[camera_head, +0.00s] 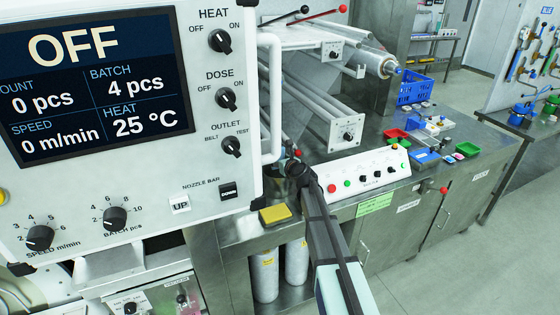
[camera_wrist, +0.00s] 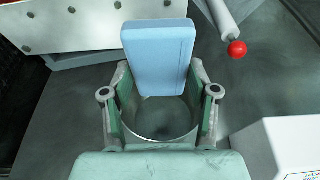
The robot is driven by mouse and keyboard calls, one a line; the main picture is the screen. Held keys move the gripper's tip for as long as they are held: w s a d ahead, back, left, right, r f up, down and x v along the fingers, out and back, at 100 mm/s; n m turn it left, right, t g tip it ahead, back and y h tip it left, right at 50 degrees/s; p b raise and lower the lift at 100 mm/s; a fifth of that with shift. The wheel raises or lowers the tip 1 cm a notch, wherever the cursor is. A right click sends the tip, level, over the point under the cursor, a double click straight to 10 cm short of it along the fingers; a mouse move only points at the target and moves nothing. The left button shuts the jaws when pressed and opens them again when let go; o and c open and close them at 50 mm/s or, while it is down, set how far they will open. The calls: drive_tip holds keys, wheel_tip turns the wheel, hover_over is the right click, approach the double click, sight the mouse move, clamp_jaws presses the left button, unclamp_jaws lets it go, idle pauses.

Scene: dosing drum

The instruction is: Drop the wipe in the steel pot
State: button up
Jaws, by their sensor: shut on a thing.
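The wipe (camera_wrist: 158,58) is a light blue, flat block in the wrist view. My gripper (camera_wrist: 160,78) is shut on it, with one green-grey finger at each side, and the wipe stands out past the fingertips. A round, open, grey metal vessel, which looks like the steel pot (camera_wrist: 160,118), shows behind the wipe and between the fingers. The wipe overlaps its far rim in the picture; I cannot tell the height between them.
A red-knobbed lever (camera_wrist: 237,48) is right of my gripper. A white box corner (camera_wrist: 290,145) is close at lower right. In the head view, the white control panel (camera_head: 225,170) fills the left, and a sloped button console (camera_head: 355,180) sits right of my gripper. A yellow pad (camera_head: 275,214) lies nearby.

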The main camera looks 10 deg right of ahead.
drive_tip(key=shift+f+b, duration=0.95)
drive_tip(key=shift+f, duration=0.35)
drive_tip(key=o, duration=1.1)
wheel_tip(320, 180, up, 7)
drive_tip(key=p, duration=0.7)
